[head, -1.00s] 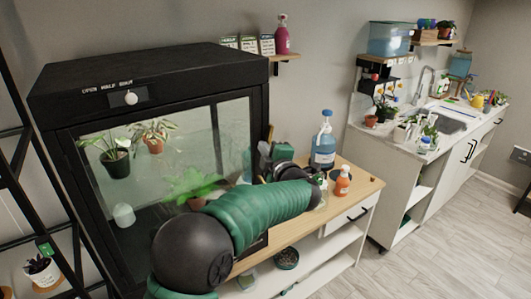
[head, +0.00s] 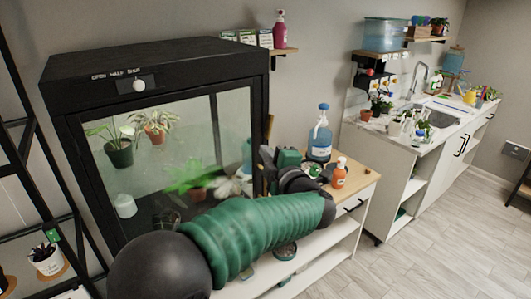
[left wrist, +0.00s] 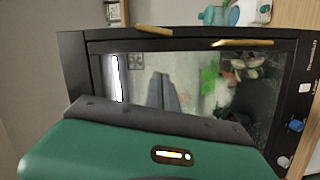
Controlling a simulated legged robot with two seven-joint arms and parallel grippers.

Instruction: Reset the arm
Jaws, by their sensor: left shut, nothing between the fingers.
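My left arm, with its green ribbed sleeve, reaches from the bottom of the head view toward the right front edge of the glass cabinet (head: 160,60). My left gripper (head: 267,158) is at the arm's far end, beside the cabinet's right edge and above the wooden counter top. It is shut and holds nothing. In the left wrist view, the green gripper housing fills the bottom, and the cabinet's dark frame (left wrist: 75,65) and glass lie beyond it. My right gripper is not in view.
A blue spray bottle (head: 320,140) and an orange bottle (head: 339,174) stand on the counter (head: 362,183) close right of my left gripper. A black shelf rack (head: 35,175) stands at the left. Clear floor (head: 420,245) lies at the right.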

